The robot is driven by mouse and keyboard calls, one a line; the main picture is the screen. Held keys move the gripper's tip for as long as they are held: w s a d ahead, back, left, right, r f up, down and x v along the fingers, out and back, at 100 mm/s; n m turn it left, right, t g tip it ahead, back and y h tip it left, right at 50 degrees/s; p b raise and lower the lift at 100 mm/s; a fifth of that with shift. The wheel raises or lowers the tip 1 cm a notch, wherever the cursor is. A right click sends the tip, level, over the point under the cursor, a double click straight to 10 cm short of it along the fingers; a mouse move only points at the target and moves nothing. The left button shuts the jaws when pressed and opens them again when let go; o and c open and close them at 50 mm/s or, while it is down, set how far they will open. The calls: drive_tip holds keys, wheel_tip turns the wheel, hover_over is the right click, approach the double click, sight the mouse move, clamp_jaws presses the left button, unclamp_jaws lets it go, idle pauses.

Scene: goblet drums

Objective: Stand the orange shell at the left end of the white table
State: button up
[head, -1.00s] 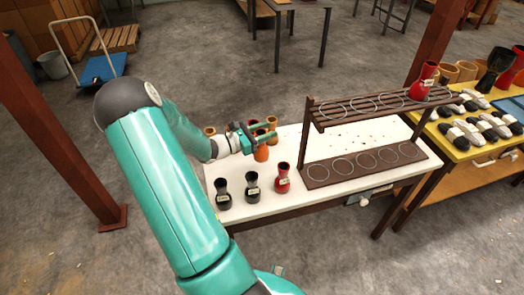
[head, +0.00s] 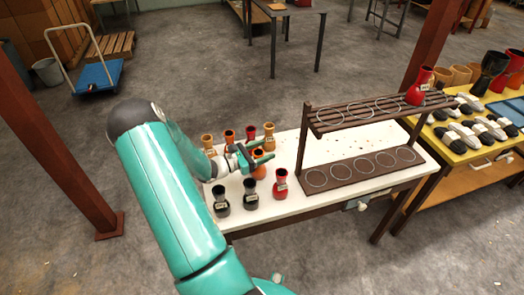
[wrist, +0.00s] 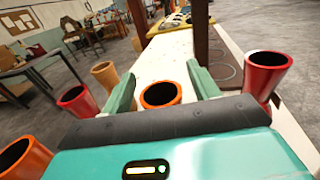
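An orange shell (head: 258,168) is upright at the left part of the white table (head: 300,208), between the rear and front groups of shells. Its dark open mouth and orange rim (wrist: 160,95) show in the wrist view. My gripper (head: 256,155) is around it, with its fingers apart; in the wrist view, gaps show between the rim and both fingers. The shell's base is partly hidden. A second orange shell (head: 230,137) stands in the rear row; an orange one also shows at the lower left of the wrist view (wrist: 24,158).
A tan shell (head: 207,143) and red shell (head: 250,133) stand behind. Two black shells (head: 221,200) (head: 251,194) and a red shell (head: 280,184) stand in front. A brown rack (head: 350,172) with rings fills the table's right part. The yellow table (head: 458,150) lies beyond.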

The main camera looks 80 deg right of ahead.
drive_tip(key=shift+r, duration=0.15)
drive_tip(key=v, duration=1.2)
drive_tip(key=w+a+r+m+t+y, duration=0.25)
drive_tip(key=w+a+r, duration=0.2)
drive_tip(key=a, duration=0.35)
drive_tip(key=w+a+r+m+t+y, duration=0.25)
drive_tip(key=a+r+t, duration=0.2)
drive_tip(key=a, duration=0.45)
drive_tip(key=w+a+r+m+t+y, duration=0.25)
drive_tip(key=w+a+r, duration=0.2)
drive_tip(key=a, duration=0.35)
drive_tip(key=s+a+r+t+y, duration=0.1)
drive_tip(key=a+r+t, duration=0.3)
drive_tip(key=a, duration=0.7)
drive_tip(key=s+a+r+t+y, duration=0.2)
drive_tip(key=a+r+t, duration=0.3)
drive_tip(key=a, duration=0.5)
wheel_tip(320, 180, up, 2)
drive_tip(key=shift+a+r+m+y, duration=0.1)
drive_tip(key=shift+a+m+y, duration=0.35)
drive_tip(key=shift+y, duration=0.3)
